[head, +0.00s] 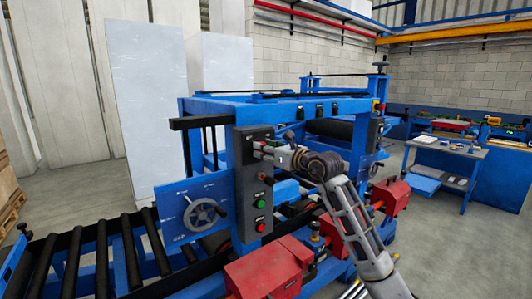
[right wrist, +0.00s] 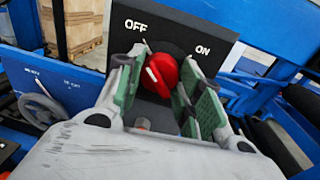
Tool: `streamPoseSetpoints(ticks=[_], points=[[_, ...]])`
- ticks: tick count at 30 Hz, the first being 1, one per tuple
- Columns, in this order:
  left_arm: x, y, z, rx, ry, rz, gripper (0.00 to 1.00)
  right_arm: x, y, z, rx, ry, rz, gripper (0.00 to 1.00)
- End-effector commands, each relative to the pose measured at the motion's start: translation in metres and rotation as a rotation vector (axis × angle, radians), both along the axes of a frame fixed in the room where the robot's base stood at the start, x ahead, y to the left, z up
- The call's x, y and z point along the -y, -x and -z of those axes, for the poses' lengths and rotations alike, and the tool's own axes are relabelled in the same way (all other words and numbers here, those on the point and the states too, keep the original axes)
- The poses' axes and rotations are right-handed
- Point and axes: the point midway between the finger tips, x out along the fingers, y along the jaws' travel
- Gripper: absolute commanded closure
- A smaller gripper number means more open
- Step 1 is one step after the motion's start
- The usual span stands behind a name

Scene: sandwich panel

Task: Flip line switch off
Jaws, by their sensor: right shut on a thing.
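The red line switch knob (right wrist: 162,73) sits on a dark panel (right wrist: 205,30) with OFF printed at upper left and ON at upper right. A pale mark shows on the knob's left part; I cannot tell for sure which label it points to. My right gripper (right wrist: 160,82) has its green-padded fingers on both sides of the knob and is shut on it. In the head view my right gripper (head: 268,152) is at the upper part of the grey control box (head: 246,205) and hides the knob. My left gripper is not in view.
Below the gripper on the box are a green button (head: 261,204) and a red button (head: 261,227). A handwheel (head: 204,215) is left of the box, above a roller conveyor (head: 100,265). Red motor housings (head: 268,275) stand below. A side table (head: 445,160) is at right.

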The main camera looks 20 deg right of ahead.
Motion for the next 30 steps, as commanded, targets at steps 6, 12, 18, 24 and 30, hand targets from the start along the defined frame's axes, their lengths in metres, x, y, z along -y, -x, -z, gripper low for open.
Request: streamPoseSetpoints(ticks=[6, 12, 18, 24, 30], points=[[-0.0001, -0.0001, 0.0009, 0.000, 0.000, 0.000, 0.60, 0.0005, -0.0001, -0.0013, 0.009, 0.016, 0.002, 0.87], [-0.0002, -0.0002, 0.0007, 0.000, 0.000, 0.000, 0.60, 0.0007, 0.0000, -0.0017, 0.009, 0.016, 0.002, 0.60], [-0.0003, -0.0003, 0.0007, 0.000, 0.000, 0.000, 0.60, 0.0004, 0.0000, -0.0011, 0.007, 0.015, 0.002, 0.41], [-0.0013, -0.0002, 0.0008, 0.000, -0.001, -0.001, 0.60, 0.0002, 0.0000, -0.0007, 0.007, 0.015, 0.001, 0.41], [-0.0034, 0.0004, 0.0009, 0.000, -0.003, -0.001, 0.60, 0.0015, 0.0020, -0.0006, 0.007, 0.015, 0.001, 0.41]])
